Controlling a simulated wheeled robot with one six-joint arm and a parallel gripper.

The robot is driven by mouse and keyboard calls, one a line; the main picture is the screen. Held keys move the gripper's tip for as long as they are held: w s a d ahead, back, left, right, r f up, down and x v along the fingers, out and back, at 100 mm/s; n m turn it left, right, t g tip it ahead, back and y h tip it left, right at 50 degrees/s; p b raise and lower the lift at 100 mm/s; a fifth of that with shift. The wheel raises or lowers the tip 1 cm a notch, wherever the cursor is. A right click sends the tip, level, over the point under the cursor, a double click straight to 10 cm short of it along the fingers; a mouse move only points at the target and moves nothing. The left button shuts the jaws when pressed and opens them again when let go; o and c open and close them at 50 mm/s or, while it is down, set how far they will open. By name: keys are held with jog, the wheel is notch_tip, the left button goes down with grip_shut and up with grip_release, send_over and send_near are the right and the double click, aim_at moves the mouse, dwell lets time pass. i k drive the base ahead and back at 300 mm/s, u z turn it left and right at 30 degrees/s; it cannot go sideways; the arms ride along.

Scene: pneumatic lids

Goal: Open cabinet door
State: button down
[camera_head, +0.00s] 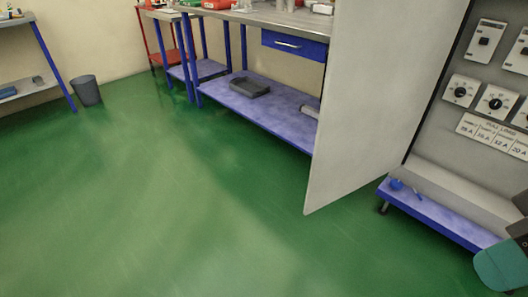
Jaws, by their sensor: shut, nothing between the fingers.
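The cabinet door (375,95) is a large plain light-grey panel right of centre in the head view. It stands swung out from the cabinet, its free lower corner over the green floor. The grey electrical cabinet (440,150) is at the right edge, and its front with knobs, switches and a label plate is exposed beside the door. A teal and dark part of my arm (500,267) shows at the lower right edge. My gripper's fingers are out of the picture, so their place relative to the door is not shown.
A workbench with blue legs and a blue lower shelf (265,110) stands behind the door. A low blue ledge (435,215) runs under the cabinet. A dark bin (86,90) stands at the upper left. The green floor (150,200) is clear at left and centre.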

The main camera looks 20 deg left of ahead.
aim_at(385, 60)
jog(key=u, duration=0.15)
jog(key=k, duration=0.55)
jog(key=u, duration=1.45)
jog(key=i, duration=0.9)
jog(key=u, duration=0.4)
jog(key=i, duration=0.8)
jog(key=z, duration=0.95)
jog(key=i, duration=0.95)
jog(key=z, duration=0.8)
